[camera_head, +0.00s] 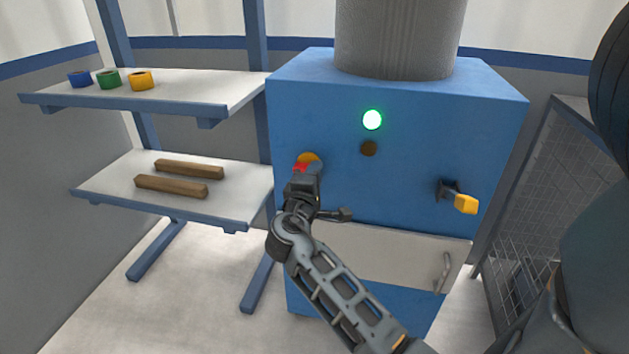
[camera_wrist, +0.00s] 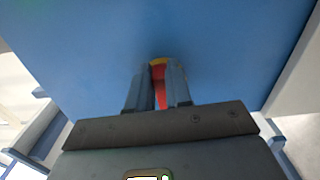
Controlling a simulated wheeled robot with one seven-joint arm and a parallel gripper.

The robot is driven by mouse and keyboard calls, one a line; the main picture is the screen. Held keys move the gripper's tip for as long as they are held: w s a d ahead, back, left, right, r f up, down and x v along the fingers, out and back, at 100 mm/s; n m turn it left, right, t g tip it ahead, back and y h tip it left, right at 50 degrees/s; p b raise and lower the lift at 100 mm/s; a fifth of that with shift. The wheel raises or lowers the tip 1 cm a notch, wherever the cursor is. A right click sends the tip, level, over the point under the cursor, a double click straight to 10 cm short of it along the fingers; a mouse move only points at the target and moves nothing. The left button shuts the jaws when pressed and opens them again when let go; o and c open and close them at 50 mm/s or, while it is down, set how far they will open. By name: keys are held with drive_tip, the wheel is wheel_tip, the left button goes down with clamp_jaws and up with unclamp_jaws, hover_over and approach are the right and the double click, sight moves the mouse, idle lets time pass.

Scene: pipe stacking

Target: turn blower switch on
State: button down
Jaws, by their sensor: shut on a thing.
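The blower switch (camera_head: 309,158) is on the front of the blue machine (camera_head: 415,165), left of its middle. It has a round yellow-orange base and a red handle. My gripper (camera_head: 302,175) is in front of it and covers much of it. In the wrist view, my gripper's two fingers (camera_wrist: 159,80) are shut on the red handle (camera_wrist: 161,92), with a bit of yellow (camera_wrist: 158,61) showing beyond them. A green lamp (camera_head: 372,120) on the machine is lit. A dark brown lamp (camera_head: 369,149) below it is unlit.
A yellow-tipped lever (camera_head: 465,204) sticks out at the machine's right. A light panel with a metal handle (camera_head: 443,272) is below. Shelves at the left hold tape rolls (camera_head: 109,80) and wooden bars (camera_head: 171,187). A mesh cage (camera_head: 530,215) stands at the right.

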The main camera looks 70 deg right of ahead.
drive_tip(key=shift+f+m+b, duration=0.2)
drive_tip(key=shift+m+b, duration=0.15)
drive_tip(key=shift+m, duration=0.15)
drive_tip(key=c, duration=1)
unclamp_jaws()
drive_tip(key=shift+c, duration=0.2)
drive_tip(key=a, duration=0.7)
drive_tip(key=shift+s+a, duration=0.3)
drive_tip(key=shift+a, duration=0.1)
drive_tip(key=shift+a, duration=0.1)
